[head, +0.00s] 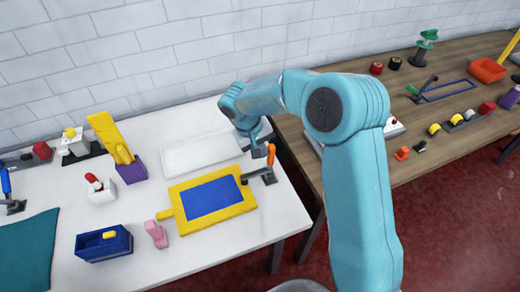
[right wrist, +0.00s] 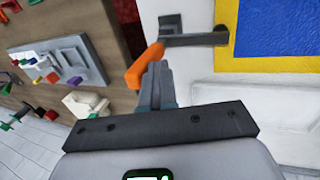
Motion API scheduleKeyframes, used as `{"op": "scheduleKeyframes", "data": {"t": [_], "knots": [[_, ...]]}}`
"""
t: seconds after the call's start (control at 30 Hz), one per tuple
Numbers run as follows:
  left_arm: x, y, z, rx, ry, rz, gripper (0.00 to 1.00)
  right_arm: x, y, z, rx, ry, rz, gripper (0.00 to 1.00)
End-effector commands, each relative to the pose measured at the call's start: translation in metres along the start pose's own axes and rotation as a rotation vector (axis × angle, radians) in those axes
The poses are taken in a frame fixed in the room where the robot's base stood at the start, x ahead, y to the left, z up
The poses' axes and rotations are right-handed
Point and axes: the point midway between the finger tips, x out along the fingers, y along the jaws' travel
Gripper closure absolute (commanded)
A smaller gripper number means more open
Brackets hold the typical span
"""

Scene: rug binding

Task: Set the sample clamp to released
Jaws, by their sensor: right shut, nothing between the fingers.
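The clamp with an orange handle (head: 271,155) sits at the right edge of the yellow frame (head: 178,207) with a blue panel (head: 211,200). Its dark bar (head: 254,175) reaches left toward the frame's edge, and the handle stands up from the base. In the right wrist view the orange handle (right wrist: 144,66) shows beside the fingertips, with the clamp's grey bar (right wrist: 195,40) above. My right gripper (head: 258,148) is shut and empty, close beside the handle; its fingertips also show in the right wrist view (right wrist: 157,70). I cannot tell whether they touch it. My left gripper is out of view.
A white tray (head: 201,152) lies behind the frame. A pink item (head: 156,233), a blue bin (head: 104,243) and a purple block with a yellow top (head: 131,169) stand left. A wooden table (head: 455,69) with other parts is at right, across a gap.

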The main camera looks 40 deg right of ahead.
Motion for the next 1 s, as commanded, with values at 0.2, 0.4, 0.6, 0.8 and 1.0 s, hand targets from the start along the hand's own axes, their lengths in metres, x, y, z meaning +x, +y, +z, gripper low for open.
{"op": "scheduleKeyframes", "data": {"t": [0.2,0.4,0.6,0.8,1.0], "knots": [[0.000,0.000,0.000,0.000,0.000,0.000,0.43,0.001,0.006,0.000,0.002,-0.001,-0.031,1.00],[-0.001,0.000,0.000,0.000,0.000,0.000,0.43,0.001,0.013,0.000,0.005,-0.001,-0.074,1.00],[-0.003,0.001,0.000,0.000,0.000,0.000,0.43,0.004,0.023,0.000,0.007,0.000,-0.172,1.00],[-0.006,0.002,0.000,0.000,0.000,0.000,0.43,0.010,0.040,0.000,0.011,-0.002,-0.340,1.00],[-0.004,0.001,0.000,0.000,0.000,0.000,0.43,0.022,0.054,0.000,0.012,-0.001,-0.531,1.00]]}}
